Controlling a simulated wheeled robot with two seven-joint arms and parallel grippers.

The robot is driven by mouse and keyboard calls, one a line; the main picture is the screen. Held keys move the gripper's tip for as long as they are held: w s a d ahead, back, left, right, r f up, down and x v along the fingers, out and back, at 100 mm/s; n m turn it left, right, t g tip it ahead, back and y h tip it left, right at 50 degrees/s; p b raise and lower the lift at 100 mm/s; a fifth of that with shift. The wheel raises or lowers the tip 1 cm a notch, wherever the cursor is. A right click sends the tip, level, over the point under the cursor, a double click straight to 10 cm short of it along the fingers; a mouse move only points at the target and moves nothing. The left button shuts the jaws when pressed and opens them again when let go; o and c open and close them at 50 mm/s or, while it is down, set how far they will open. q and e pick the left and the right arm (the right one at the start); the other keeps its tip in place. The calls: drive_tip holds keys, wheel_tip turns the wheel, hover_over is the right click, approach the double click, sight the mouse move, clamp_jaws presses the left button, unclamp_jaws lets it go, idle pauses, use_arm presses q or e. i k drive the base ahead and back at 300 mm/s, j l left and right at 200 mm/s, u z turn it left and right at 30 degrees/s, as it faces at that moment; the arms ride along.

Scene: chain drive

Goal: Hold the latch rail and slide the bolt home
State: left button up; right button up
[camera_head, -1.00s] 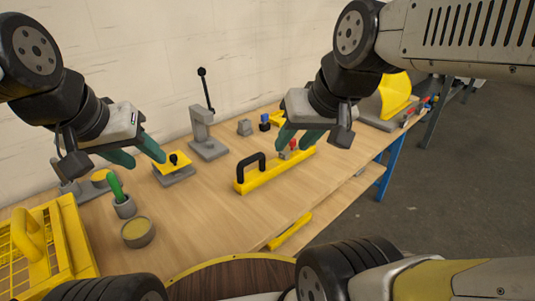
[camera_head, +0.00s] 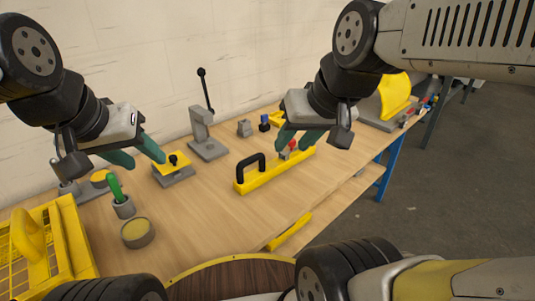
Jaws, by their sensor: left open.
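The latch rail (camera_head: 268,174) is a long yellow bar on the bench, with a black arched handle (camera_head: 250,166) near its left end. A red knob (camera_head: 292,146), which looks like the bolt's, shows near its right part. My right gripper (camera_head: 296,146) is over that part, its green fingers apart, close to the knob; whether they touch it I cannot tell. The gripper hides some of the rail there. My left gripper (camera_head: 137,156) is open and empty, well left of the rail, in front of a yellow-topped block (camera_head: 172,168).
A grey stand with a black lever (camera_head: 205,135) stands behind the rail. Bare bench (camera_head: 205,220) lies left of the rail.

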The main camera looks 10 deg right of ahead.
sight(292, 143)
drive_tip(key=i+l+u, duration=0.15)
drive_tip(key=l+u, duration=0.2)
drive_tip(key=l, duration=0.5)
drive_tip(key=l+u, duration=0.35)
drive_tip(key=l, duration=0.5)
drive_tip(key=l+u, duration=0.35)
drive_tip(key=l, duration=0.5)
